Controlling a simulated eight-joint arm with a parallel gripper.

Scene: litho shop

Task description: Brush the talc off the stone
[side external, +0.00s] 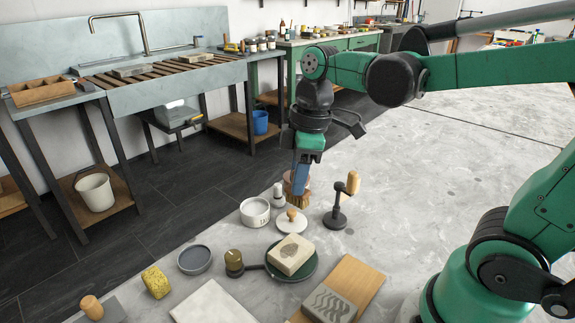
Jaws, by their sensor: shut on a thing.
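My gripper (301,176) hangs above the far part of the pale worktop, pointing down. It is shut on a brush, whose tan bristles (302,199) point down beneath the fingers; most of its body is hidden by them. A pale stone block (290,262) with a darker rounded patch on top sits on a dark green round plate (306,275), nearer the camera than the brush. A grey block (329,306) with dark wavy marks lies on a wooden board (358,277). I cannot make out talc on either. The bristles are apart from both.
Near the brush are a white lettered bowl (255,212), a white disc with a wooden knob (291,221) and an upright wooden-handled crank (345,196). A dark dish (194,260), yellow sponge (155,282), brass-ended tool (234,262) and white slab (213,304) lie left.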

